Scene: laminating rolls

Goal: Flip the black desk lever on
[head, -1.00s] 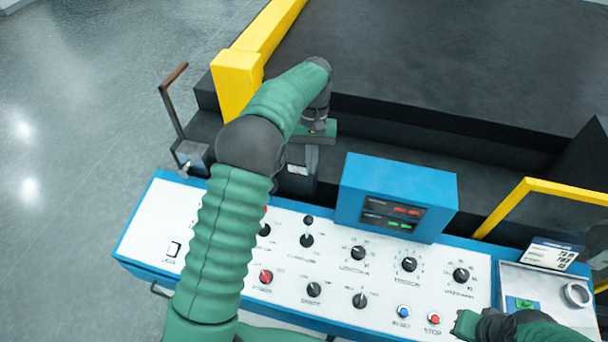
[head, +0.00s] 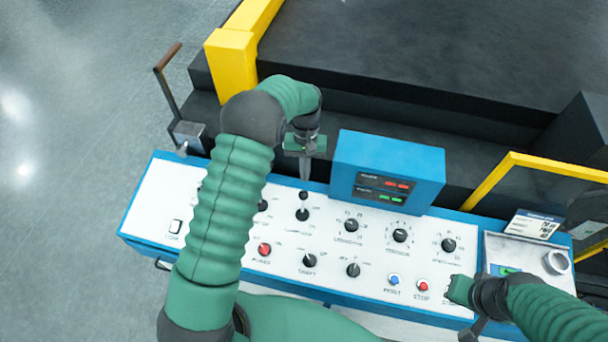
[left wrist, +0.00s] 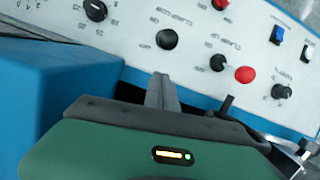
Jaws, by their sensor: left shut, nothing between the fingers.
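The black desk lever (head: 303,197) stands on the white panel of the control desk (head: 205,240). In the head view its ball shows just beyond its base; I cannot tell which way it is tilted. In the left wrist view its round black top (left wrist: 167,39) appears to lie just beyond the fingertips. My left gripper (head: 305,178) is shut and empty, its fingers pointing down just behind the lever, with no clear contact. The fingers also show in the left wrist view (left wrist: 158,90). My right gripper (head: 470,325) is at the front right of the desk; its jaw opening is unclear.
A blue display box (head: 388,170) stands right of the lever. Several black dials, a red knob (head: 264,249), and blue and red buttons are on the panel. A crank handle (head: 166,80) stands at the left. Yellow guard rails (head: 229,75) and the dark machine bed lie behind.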

